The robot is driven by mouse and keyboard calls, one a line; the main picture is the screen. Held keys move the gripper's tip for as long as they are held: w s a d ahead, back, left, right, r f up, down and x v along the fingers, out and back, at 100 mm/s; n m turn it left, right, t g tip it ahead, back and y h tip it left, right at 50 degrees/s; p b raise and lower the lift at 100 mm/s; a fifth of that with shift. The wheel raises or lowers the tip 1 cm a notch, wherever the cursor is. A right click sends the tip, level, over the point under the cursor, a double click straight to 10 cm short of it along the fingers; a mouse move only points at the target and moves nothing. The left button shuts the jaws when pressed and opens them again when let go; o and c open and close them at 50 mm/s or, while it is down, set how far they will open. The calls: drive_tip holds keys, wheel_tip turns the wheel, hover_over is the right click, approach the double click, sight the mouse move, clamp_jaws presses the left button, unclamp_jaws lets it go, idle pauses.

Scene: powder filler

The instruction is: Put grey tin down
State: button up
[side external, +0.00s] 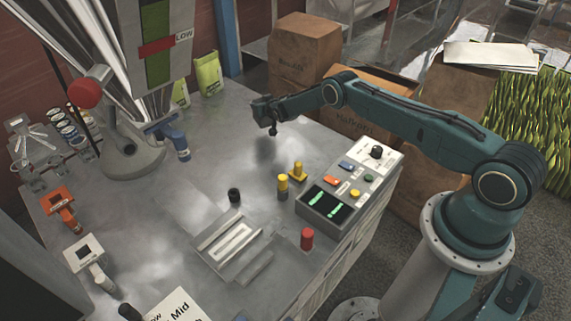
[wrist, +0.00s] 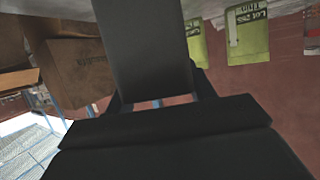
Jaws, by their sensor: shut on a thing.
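My gripper (side external: 268,124) is shut in the air above the grey metal table (side external: 215,135), towards its back right part, with a dark shadow on the table below. In the wrist view a dark grey, flat-looking body, which I take to be the grey tin (wrist: 143,45), fills the upper middle in front of my dark gripper (wrist: 160,110). It looks held and clear of the table. In the side view the tin is too small and dark to separate clearly from the jaws.
A control box (side external: 335,205) and yellow-topped pieces (side external: 283,186) stand front right of my gripper. A green bag (side external: 207,74) stands at the back. The table directly below is clear.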

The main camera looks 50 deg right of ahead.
drive_tip(key=shift+f, duration=1.05)
drive_tip(key=shift+f, duration=1.8)
drive_tip(key=shift+f, duration=0.1)
drive_tip(key=o, duration=1)
drive_tip(key=shift+s+a+r, duration=0.15)
drive_tip(key=shift+s+r, duration=0.05)
drive_tip(key=shift+s, duration=0.05)
drive_tip(key=v, duration=1.1)
drive_tip(key=shift+r, duration=0.2)
